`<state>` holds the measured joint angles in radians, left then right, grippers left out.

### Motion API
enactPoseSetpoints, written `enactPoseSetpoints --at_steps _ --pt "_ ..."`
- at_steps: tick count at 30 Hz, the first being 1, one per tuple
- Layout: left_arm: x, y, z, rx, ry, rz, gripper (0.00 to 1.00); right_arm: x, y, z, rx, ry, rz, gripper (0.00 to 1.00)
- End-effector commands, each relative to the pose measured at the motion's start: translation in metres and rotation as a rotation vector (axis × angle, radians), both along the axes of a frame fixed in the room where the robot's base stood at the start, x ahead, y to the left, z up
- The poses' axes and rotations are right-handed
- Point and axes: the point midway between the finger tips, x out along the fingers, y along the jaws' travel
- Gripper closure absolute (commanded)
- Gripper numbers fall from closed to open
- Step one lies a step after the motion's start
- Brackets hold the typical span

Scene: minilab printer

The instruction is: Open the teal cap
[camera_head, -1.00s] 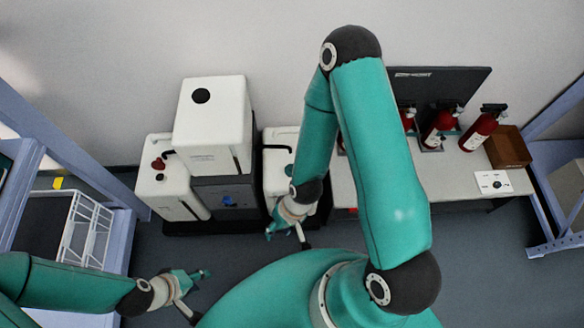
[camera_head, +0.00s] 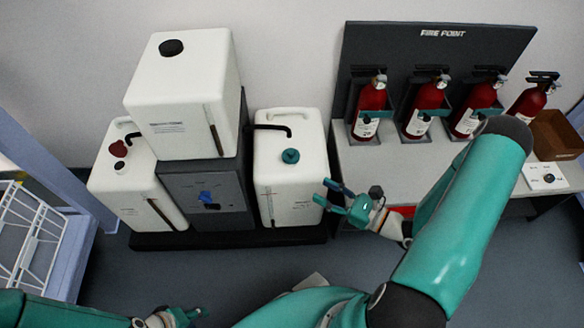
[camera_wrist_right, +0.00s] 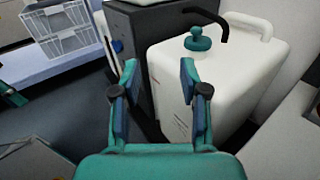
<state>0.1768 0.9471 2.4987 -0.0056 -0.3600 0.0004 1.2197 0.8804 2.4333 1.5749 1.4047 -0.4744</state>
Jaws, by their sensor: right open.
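In the right wrist view the teal cap (camera_wrist_right: 197,40) shows upright on the canister's top, beyond the fingertips. My right gripper (camera_head: 337,196) is open and empty, beside the canister's right front side, lower than the cap and apart from it. Its two fingers also show in the right wrist view (camera_wrist_right: 158,75). My left gripper (camera_head: 188,316) is at the bottom edge, partly cut off, far from the cap.
A left canister (camera_head: 125,190) has a dark red cap (camera_head: 118,148). A larger white canister (camera_head: 185,95) with a black cap stands on the dark unit (camera_head: 208,190). Red fire extinguishers (camera_head: 427,105) stand on the right-hand table. A white wire basket (camera_head: 28,235) is at left.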

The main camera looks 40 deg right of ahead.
Motion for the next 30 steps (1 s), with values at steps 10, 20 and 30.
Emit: enactPoseSetpoints --at_steps 10,20,30 --pt "0.000 0.000 -0.018 0.000 -0.001 0.000 0.60 0.014 -0.038 -0.009 -0.016 -0.039 -0.171 0.56" --pt "0.000 0.000 -0.030 0.000 -0.001 0.000 0.60 0.077 -0.021 -0.010 -0.017 -0.041 -0.165 0.56" --pt "0.000 0.000 -0.041 0.000 -0.001 0.000 0.60 0.140 -0.007 -0.009 -0.016 -0.039 -0.169 0.56"
